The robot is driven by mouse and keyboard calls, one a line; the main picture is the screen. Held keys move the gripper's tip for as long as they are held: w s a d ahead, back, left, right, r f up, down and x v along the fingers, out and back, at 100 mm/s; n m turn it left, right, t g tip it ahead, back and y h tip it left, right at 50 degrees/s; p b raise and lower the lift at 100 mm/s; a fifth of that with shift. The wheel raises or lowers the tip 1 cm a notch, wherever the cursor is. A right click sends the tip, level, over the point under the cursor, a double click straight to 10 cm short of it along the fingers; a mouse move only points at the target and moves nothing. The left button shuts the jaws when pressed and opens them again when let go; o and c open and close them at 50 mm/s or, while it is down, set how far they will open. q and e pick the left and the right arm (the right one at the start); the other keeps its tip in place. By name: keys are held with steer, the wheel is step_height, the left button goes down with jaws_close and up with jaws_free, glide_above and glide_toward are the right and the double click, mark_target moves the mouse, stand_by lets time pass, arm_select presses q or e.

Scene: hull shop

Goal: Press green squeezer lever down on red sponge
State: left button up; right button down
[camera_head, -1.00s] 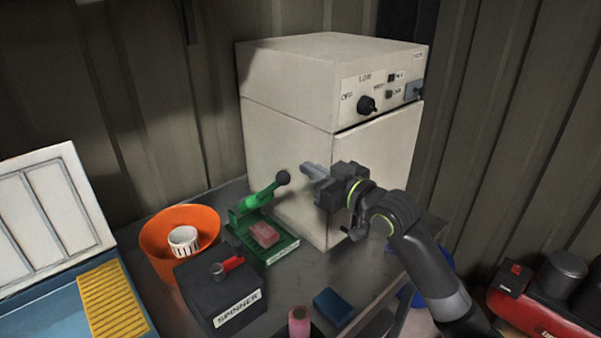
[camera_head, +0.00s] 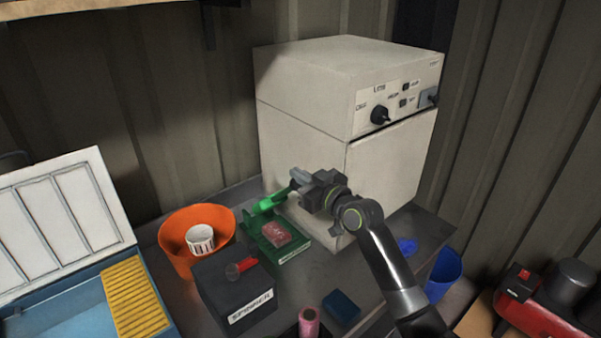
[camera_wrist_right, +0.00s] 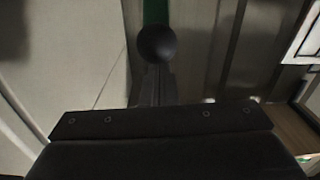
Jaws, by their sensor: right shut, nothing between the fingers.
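The green squeezer (camera_head: 265,231) stands on the bench in front of the white cabinet. Its green lever (camera_head: 268,203) is raised at a slant, and its knob end is hidden behind my gripper in the head view. The red sponge (camera_head: 277,234) lies on the squeezer's base, below the lever. My right gripper (camera_head: 297,180) is shut and empty at the lever's upper end; I cannot tell whether it touches. In the right wrist view the black knob (camera_wrist_right: 157,44) and part of the green lever (camera_wrist_right: 155,12) show straight ahead of the gripper (camera_wrist_right: 152,95). My left gripper is not in view.
The white cabinet (camera_head: 300,140) with knobs stands close behind. A black spinner box (camera_head: 235,290), an orange bowl (camera_head: 180,250) with a white cup (camera_head: 200,239), a blue sponge (camera_head: 341,307) and a pink roll (camera_head: 309,321) are nearby.

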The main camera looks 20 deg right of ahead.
steer(key=shift+f, duration=0.2)
steer(key=shift+s+f+b, duration=0.15)
steer(key=shift+f+b, duration=0.15)
steer(key=shift+b, duration=0.15)
steer(key=s+d+f+t+b, duration=0.1)
steer(key=s+f+b, duration=0.3)
steer(key=b, duration=0.7)
steer(key=s+d+f+t+y+b, duration=0.1)
steer(key=s+d+f+t+b, duration=0.1)
steer(key=f+b, duration=0.7)
steer(key=s+t+b, duration=0.1)
steer(key=s+b, duration=0.1)
steer(key=shift+s+d+y+b, duration=0.15)
steer(key=shift+s+y+b, duration=0.15)
steer(key=shift+b, duration=0.1)
